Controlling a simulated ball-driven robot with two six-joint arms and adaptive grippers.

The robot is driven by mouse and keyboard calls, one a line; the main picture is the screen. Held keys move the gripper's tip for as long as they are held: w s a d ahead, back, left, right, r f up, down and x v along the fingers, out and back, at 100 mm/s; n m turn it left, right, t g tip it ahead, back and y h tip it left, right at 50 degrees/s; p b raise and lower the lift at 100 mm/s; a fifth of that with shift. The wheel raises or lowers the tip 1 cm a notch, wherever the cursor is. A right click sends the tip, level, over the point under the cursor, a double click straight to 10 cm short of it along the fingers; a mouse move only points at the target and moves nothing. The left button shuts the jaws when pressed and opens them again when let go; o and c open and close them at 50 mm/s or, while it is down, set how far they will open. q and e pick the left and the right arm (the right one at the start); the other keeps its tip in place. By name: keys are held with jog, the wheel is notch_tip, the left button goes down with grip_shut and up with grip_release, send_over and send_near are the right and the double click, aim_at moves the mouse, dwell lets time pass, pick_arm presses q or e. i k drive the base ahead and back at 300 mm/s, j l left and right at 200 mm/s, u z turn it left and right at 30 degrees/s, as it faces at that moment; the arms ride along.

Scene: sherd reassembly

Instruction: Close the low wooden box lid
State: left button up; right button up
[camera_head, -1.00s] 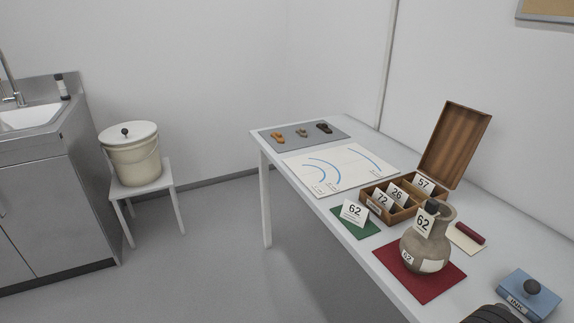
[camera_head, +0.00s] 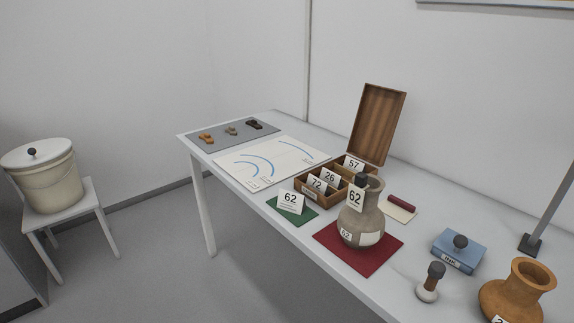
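The low wooden box (camera_head: 312,192) stands on the white table, divided into compartments that hold numbered cards 72, 26 and 57. Its brown wooden lid (camera_head: 377,125) stands open, upright and leaning slightly back at the box's far right side. The grey-brown vase (camera_head: 362,218) with a 62 card at its neck stands in front and hides the box's right front part. Neither of my grippers shows in this view.
The vase stands on a red mat (camera_head: 332,238). A green mat (camera_head: 297,212) with card 62 lies left of it. A blue ink box (camera_head: 459,250), a stamp (camera_head: 430,283) and an orange jar (camera_head: 517,293) stand at right. A drawing sheet (camera_head: 270,165) lies behind.

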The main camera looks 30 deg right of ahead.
aim_at(379, 110)
jog(key=z, duration=1.3)
